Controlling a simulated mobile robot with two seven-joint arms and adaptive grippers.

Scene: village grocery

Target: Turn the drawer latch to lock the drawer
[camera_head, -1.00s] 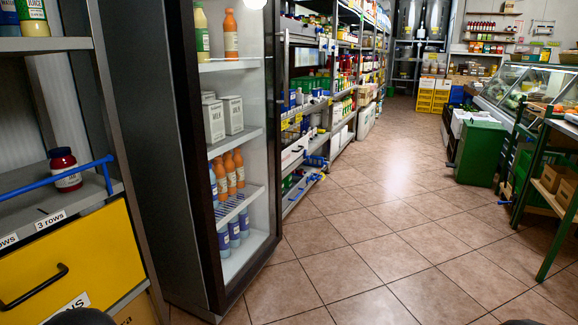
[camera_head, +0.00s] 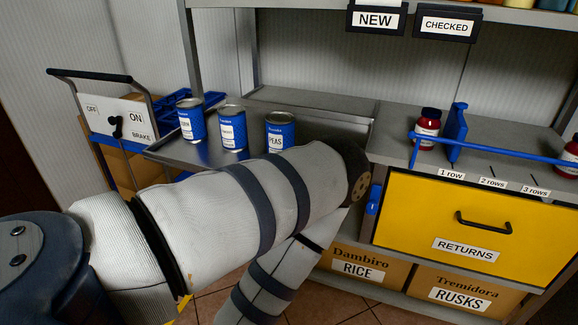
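The yellow drawer (camera_head: 410,205), labelled RETURNS, is under the shelf at the right and looks closed. It has a black bar handle (camera_head: 484,225). A small blue piece (camera_head: 374,199), which may be the latch, sits at the left edge of the drawer front. Its exact turn is too small to tell. My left arm comes in from the left and crosses in front of the shelf, its elbow beside the drawer's left edge. From there it folds back down toward the bottom edge. Neither gripper shows.
Blue cans, one a PEAS can (camera_head: 281,131), stand on the metal shelf left of the drawer. A blue rail (camera_head: 500,152) and red jars (camera_head: 427,128) are above the drawer. RICE (camera_head: 366,268) and RUSKS (camera_head: 462,294) boxes are below. A cart with a brake lever (camera_head: 116,125) stands left.

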